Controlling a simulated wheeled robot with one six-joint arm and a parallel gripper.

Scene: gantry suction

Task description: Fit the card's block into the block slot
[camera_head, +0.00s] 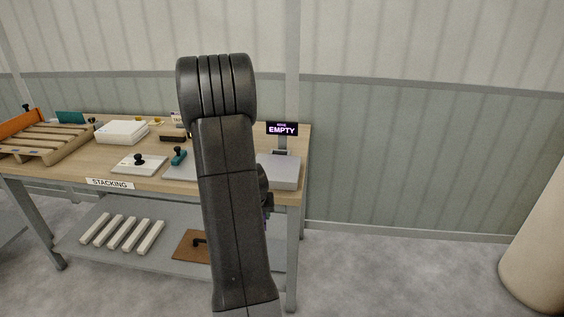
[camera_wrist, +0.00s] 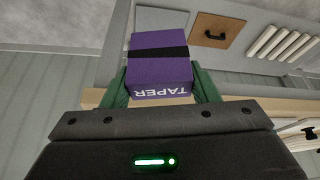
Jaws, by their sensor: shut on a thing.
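In the wrist view, a purple block (camera_wrist: 160,71) with a black band and the word TAPER in white, upside down, sits between the green fingers of my gripper (camera_wrist: 160,84). My gripper is shut on the block. A small display (camera_head: 282,129) reading EMPTY stands on a grey box (camera_head: 278,172) at the bench's right end. A small card stands behind my arm; only a part of its lettering shows. I cannot make out the block slot.
The wooden bench (camera_head: 75,165) carries a pallet (camera_head: 45,140), a white box (camera_head: 122,131), a white plate with a black knob (camera_head: 139,164) and a teal-handled tool (camera_head: 179,156). The lower shelf holds several pale bars (camera_head: 122,234) and a brown board (camera_head: 190,246).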

